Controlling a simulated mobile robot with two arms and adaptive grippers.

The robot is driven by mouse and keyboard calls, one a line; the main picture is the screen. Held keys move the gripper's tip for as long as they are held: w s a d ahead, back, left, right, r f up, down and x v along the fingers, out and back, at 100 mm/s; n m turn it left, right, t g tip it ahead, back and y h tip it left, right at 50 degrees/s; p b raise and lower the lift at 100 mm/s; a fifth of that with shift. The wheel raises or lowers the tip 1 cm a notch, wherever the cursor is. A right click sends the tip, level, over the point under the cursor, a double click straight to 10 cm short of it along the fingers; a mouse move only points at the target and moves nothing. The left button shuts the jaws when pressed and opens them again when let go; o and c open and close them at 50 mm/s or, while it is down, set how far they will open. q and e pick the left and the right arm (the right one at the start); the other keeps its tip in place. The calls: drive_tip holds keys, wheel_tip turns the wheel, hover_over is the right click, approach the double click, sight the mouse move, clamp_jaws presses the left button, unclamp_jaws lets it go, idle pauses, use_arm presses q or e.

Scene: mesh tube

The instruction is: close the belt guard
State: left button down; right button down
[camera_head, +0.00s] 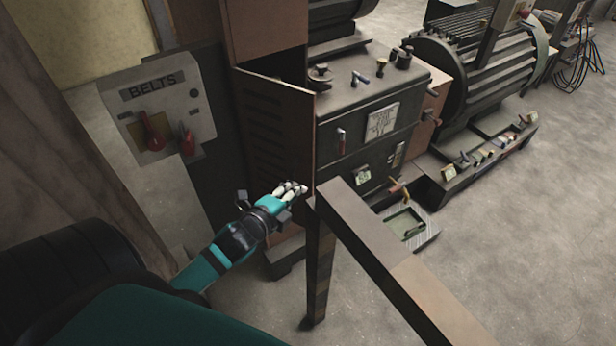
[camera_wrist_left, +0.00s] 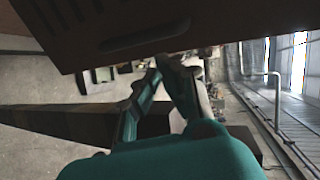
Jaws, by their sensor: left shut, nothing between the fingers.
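The belt guard (camera_head: 300,124) is a brown hinged panel with slots, standing swung out from the machine beside the BELTS box. A dark gap shows behind its top edge. My left gripper (camera_head: 292,189) is shut and empty at the panel's lower free edge, on its slotted side. In the left wrist view the panel (camera_wrist_left: 90,28) crosses the top, and the shut fingertips (camera_wrist_left: 168,64) are close under its edge. I cannot tell whether they touch it. My right gripper is not in view.
The BELTS box (camera_head: 187,90) with red handles is on the left. A post and rail (camera_head: 375,240) stand close to the right of my left gripper. The grey machine (camera_head: 365,105) is behind, with a small tray (camera_head: 405,222) at its foot. Open floor (camera_head: 520,250) lies right.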

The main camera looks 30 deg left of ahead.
sight(312, 174)
use_arm(q)
drive_tip(key=x, duration=0.4)
drive_tip(key=shift+w+r+p, duration=0.25)
drive_tip(key=shift+r+p, duration=0.15)
drive_tip(key=shift+w+f, duration=0.1)
drive_tip(key=shift+w, duration=0.5)
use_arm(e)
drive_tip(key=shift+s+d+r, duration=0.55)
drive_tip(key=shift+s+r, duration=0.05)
use_arm(q)
drive_tip(key=shift+w, duration=0.1)
